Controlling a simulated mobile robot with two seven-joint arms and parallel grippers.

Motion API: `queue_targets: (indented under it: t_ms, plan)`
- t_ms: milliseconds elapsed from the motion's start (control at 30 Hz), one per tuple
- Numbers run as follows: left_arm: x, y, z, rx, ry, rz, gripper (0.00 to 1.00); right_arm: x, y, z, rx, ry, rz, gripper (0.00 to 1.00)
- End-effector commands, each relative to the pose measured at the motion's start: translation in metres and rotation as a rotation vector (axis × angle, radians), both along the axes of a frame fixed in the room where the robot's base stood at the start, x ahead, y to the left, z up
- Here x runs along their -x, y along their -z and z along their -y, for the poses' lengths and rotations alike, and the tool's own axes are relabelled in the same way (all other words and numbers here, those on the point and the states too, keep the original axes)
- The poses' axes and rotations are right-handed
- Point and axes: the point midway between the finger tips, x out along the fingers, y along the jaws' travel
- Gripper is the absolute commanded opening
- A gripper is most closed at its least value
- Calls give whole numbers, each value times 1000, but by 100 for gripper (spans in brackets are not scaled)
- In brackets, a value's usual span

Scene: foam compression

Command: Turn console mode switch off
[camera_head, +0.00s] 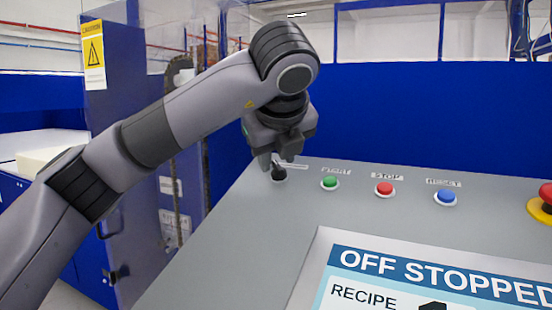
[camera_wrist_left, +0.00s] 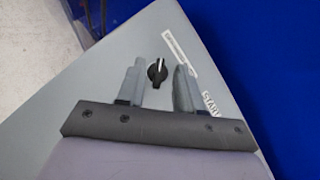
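The console mode switch is a black rotary knob (camera_head: 279,173) at the far left of the row of controls on the grey console. In the left wrist view the knob (camera_wrist_left: 157,71) has a light pointer mark and lies between my left gripper's two fingers, with a gap on each side. My left gripper (camera_head: 276,158) reaches down over the knob and partly hides it and its label; the gripper (camera_wrist_left: 158,82) is open and empty. The console screen (camera_head: 430,275) reads "OFF STOPPED". My right gripper is not in view.
To the right of the knob are a green start button (camera_head: 330,183), a red stop button (camera_head: 384,188) and a blue reset button (camera_head: 445,197). A red emergency button (camera_head: 545,198) on a yellow base stands at the right edge. A blue wall (camera_head: 430,120) rises behind the console.

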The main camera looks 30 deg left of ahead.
Motion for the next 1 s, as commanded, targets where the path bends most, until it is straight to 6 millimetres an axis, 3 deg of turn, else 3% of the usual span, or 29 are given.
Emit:
queue_targets:
  t_ms: [400,1000]
  plan:
    - [29,-32,18,-1,-1,2,36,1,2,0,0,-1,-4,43]
    - [34,-37,21,0,-2,-1,36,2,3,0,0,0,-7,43]
